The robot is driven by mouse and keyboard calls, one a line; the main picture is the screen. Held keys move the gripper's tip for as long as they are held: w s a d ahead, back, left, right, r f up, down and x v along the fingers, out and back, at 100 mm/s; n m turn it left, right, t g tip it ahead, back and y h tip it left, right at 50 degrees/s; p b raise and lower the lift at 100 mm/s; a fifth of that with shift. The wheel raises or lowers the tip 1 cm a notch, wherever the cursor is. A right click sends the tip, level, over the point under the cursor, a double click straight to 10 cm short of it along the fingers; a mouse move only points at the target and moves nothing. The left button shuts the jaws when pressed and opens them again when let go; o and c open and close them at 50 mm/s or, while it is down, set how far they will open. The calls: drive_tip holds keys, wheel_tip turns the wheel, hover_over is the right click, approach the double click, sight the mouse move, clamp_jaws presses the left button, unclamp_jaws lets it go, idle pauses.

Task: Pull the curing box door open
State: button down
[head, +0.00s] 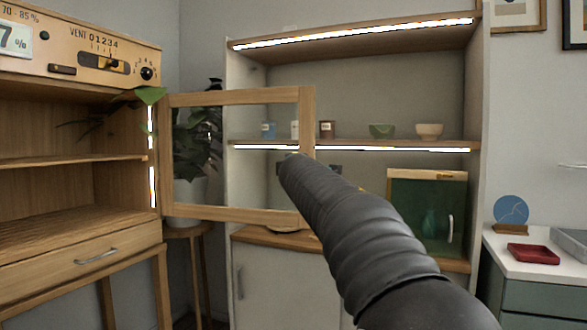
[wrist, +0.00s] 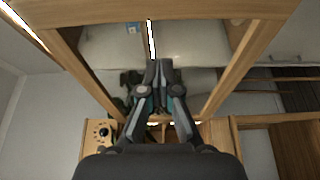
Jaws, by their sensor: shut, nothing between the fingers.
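The curing box (head: 80,60) stands at the left, with a vent dial and percent display on its top panel. Its wood-framed, clear-paned door (head: 240,97) stands swung wide open, out to the right from the box's right side. The shelves inside are in plain view. My arm crosses in front of the door's free-side upright, and my gripper (head: 287,163) is mostly hidden at its far end. In the wrist view my gripper (wrist: 157,66) is shut and empty, in line with the opening of the door frame (wrist: 235,75). I cannot tell whether it touches the door.
A shelf unit (head: 350,143) with cups and bowls stands behind the door. A potted plant (head: 195,145) on a wooden stool (head: 187,232) is behind the pane. A green-fronted case (head: 405,205) and a counter with a red tray (head: 533,254) are at right.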

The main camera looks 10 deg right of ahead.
drive_tip(key=s+d, duration=0.2)
drive_tip(key=s, duration=0.9)
drive_tip(key=s+d+f+m+g, duration=0.1)
drive_tip(key=s+f+m+g, duration=0.35)
drive_tip(key=f, duration=0.55)
drive_tip(key=s+d+f+m+g, duration=0.1)
drive_tip(key=s+f+m+g, duration=0.3)
drive_tip(key=f, duration=0.6)
drive_tip(key=s+a+f+m+g+y, duration=0.1)
drive_tip(key=s+a+f+m, duration=0.1)
drive_tip(key=s+f, duration=0.4)
drive_tip(key=s+a+f+m+g+y, duration=0.1)
drive_tip(key=s+a+f+m, duration=0.2)
drive_tip(key=s, duration=1)
drive_tip(key=s+a+f+m+g+y, duration=0.1)
drive_tip(key=s+a+f, duration=0.3)
drive_tip(key=s+f, duration=0.6)
drive_tip(key=shift+m+y+b, duration=0.4)
drive_tip(key=shift+m, duration=0.25)
drive_tip(key=shift+g, duration=0.25)
